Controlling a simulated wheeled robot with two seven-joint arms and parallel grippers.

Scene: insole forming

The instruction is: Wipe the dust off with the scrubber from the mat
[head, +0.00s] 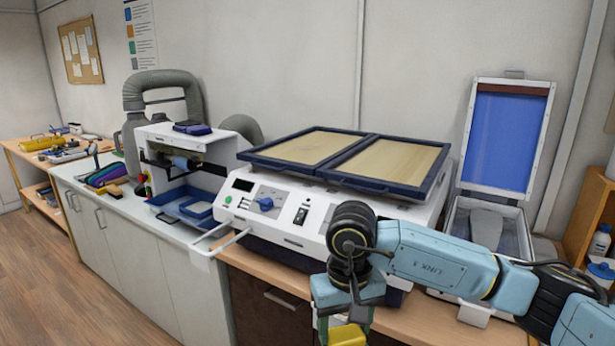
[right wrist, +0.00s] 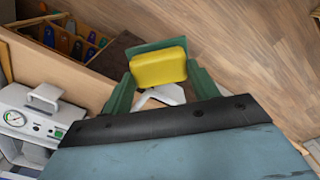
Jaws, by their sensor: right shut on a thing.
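My right gripper (right wrist: 160,72) is shut on a yellow block-shaped scrubber (right wrist: 158,68), which sits between its two green fingers. In the head view the right gripper (head: 345,322) hangs at the bottom edge, in front of the counter. Only the top of the scrubber (head: 347,335) shows there; the rest is cut off by the frame. No surface is seen touching the scrubber. I cannot tell for sure which surface is the mat, and no dust can be made out. My left gripper is not in view.
A white machine (head: 275,215) with two dark-framed panels (head: 392,162) stands on the counter. Right of it is an open box with a raised blue lid (head: 505,138), partly behind my right arm. A smaller white machine (head: 190,150) stands to the left. The floor (head: 60,265) at left is clear.

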